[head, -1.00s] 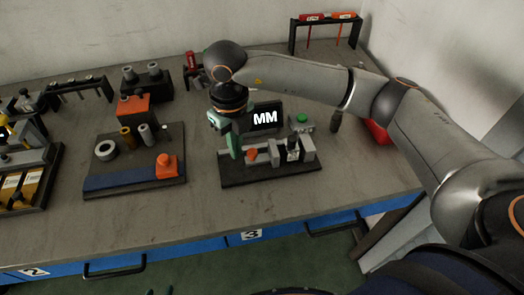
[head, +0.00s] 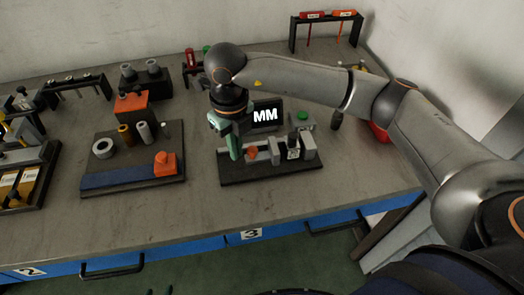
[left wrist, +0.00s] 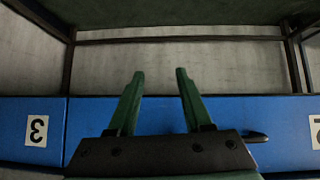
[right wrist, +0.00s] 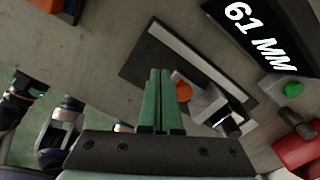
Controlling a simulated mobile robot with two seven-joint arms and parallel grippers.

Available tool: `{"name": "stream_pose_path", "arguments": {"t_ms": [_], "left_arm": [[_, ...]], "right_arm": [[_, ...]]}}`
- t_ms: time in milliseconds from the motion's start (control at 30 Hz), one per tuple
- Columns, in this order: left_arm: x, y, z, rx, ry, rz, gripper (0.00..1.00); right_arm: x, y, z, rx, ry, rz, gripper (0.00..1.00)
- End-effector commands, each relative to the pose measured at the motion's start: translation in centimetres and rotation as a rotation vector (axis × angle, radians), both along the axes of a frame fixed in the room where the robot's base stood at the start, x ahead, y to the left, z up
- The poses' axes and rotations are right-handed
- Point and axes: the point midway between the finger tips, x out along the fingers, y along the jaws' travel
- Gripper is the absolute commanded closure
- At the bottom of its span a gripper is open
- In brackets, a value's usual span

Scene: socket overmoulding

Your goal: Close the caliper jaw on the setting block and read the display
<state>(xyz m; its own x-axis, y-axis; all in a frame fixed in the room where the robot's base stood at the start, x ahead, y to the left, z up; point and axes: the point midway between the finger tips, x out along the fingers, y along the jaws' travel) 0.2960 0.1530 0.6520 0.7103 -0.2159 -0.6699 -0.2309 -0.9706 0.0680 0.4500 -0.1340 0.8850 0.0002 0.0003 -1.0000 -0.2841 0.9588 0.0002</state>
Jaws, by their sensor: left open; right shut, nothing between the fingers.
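The caliper fixture sits on a dark base (head: 270,174) on the bench, with grey blocks (head: 308,148) and an orange knob (head: 252,153). I cannot tell for sure which grey block is the setting block. The black display (head: 267,115) stands behind; in the right wrist view the display (right wrist: 262,38) reads "61 MM", and its start may be cut off. My right gripper (head: 235,152) is shut and empty, pointing down at the fixture's left part, just left of the knob. In the right wrist view its fingers (right wrist: 160,75) are together beside the orange knob (right wrist: 183,92). My left gripper (left wrist: 160,75) is open and empty, facing the blue drawer fronts.
A green button (head: 302,115) is right of the display. A board (head: 135,184) with rings, pins and an orange block stands left. A rack (head: 326,17) with red and orange tools is at the back right. Bare bench lies in front of the fixture.

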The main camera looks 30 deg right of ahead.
Motion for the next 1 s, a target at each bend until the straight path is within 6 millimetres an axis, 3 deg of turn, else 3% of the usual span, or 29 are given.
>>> {"name": "stream_pose_path", "arguments": {"t_ms": [400,1000], "left_arm": [[0.0,0.0,-1.6,0.0,-0.001,0.0,0.5],[-0.4,0.0,-1.7,0.0,0.007,0.0,0.5]], "right_arm": [[0.0,0.0,-1.9,0.0,0.0,-0.001,1.0],[0.0,-0.1,-1.8,0.0,0.0,-0.001,1.0]]}}
